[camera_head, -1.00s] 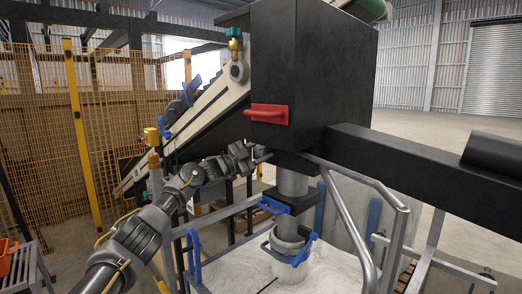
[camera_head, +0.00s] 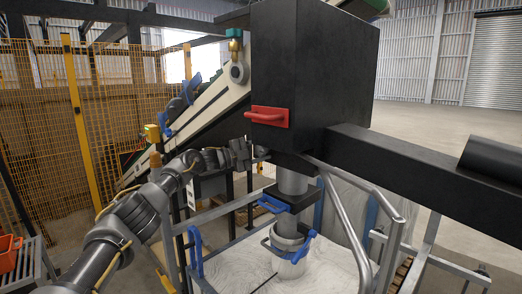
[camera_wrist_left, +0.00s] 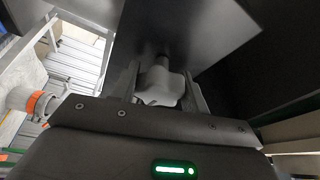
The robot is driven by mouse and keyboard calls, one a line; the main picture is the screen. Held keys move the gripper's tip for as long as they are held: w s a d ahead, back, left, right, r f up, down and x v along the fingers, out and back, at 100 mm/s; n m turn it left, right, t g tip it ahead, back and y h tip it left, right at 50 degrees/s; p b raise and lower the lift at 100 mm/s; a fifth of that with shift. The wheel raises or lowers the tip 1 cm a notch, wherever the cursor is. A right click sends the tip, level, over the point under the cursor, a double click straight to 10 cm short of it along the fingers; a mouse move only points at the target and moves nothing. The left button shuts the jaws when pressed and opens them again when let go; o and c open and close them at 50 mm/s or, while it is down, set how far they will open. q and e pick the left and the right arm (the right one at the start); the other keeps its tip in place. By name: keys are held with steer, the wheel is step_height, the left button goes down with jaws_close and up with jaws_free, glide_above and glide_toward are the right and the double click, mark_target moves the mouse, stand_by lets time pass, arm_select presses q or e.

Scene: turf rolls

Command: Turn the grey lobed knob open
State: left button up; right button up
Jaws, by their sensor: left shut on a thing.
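The grey lobed knob (camera_wrist_left: 160,86) shows in the left wrist view, on a short stem under a dark surface. My left gripper (camera_wrist_left: 158,90) has a finger on each side of the knob and is shut on it. In the head view my left gripper (camera_head: 254,153) reaches the lower left edge of the black box (camera_head: 312,80); the knob is too small and hidden to make out there. My right gripper does not show.
A red handle (camera_head: 268,116) sits on the box front. Below hang a grey pipe (camera_head: 292,181) and blue lever clamps (camera_head: 274,204) over a pale bag top (camera_head: 240,270). Metal rails (camera_head: 385,230) and a black beam (camera_head: 410,165) stand at the right.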

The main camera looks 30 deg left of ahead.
arm_select(q)
steer(key=o, duration=1)
steer(key=shift+s+a+f, duration=0.15)
steer(key=shift+s+a, duration=0.05)
steer(key=r+b+v, duration=0.1)
steer(key=b+v, duration=0.4)
steer(key=v, duration=0.5)
steer(key=shift+s+f, duration=0.15)
steer(key=shift+f, duration=0.3)
